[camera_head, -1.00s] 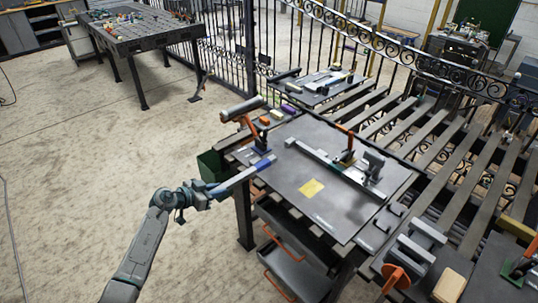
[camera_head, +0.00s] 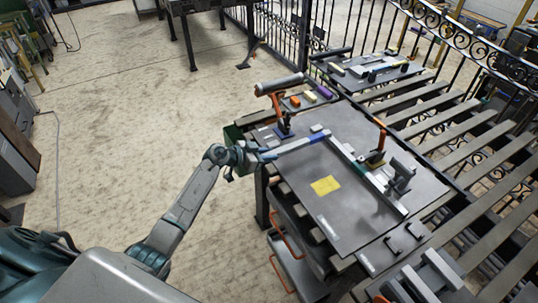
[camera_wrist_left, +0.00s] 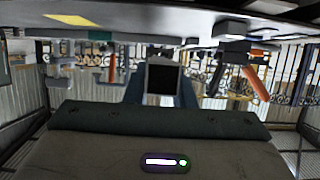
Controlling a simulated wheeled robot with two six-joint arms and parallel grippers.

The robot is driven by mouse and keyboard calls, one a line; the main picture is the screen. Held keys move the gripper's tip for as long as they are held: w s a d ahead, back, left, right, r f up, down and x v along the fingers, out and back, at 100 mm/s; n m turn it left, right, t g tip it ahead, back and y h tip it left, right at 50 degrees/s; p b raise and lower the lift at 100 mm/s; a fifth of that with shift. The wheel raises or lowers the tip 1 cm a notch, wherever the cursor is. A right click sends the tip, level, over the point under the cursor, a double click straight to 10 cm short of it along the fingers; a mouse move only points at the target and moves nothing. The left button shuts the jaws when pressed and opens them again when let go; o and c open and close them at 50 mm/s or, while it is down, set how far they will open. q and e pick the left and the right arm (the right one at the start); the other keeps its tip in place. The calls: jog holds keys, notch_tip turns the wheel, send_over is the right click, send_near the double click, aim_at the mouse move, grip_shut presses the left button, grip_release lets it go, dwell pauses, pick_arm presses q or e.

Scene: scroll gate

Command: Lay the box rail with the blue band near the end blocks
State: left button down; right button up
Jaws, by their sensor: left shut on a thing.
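My left gripper (camera_head: 264,157) is at the table's left edge, shut on the near end of a grey box rail (camera_head: 292,146). The rail reaches over the tabletop, and its blue band (camera_head: 317,137) is towards the far end, close to the end of a long pale rail. I cannot tell whether it touches the table. In the left wrist view the box rail's square, hollow end (camera_wrist_left: 163,80) shows between the fingers. A small grey block (camera_head: 316,128) is just beyond the band; I cannot tell if it is an end block. My right gripper is not in view.
The dark table (camera_head: 345,225) carries a long pale rail (camera_head: 362,174), an orange-handled clamp (camera_head: 379,140), a grey fixture (camera_head: 400,175) and a yellow sheet (camera_head: 325,186). Another orange clamp (camera_head: 279,110) stands at the back left. A slatted gate section (camera_head: 490,190) lies at the right.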

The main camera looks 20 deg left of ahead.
aim_at(268, 171)
pick_arm(q)
notch_tip(268, 171, down, 2)
jog(key=shift+w+d+f+b, duration=0.15)
jog(key=shift+f+b, duration=0.1)
jog(key=shift+b, duration=0.95)
jog(key=shift+f+b, duration=0.75)
jog(key=shift+b, duration=0.05)
jog(key=shift+f, duration=0.35)
jog(key=shift+f, duration=0.3)
jog(key=c, duration=1.1)
grip_release()
jog(key=shift+c, duration=0.2)
jog(key=shift+s+f, duration=0.15)
jog(key=shift+s, duration=0.05)
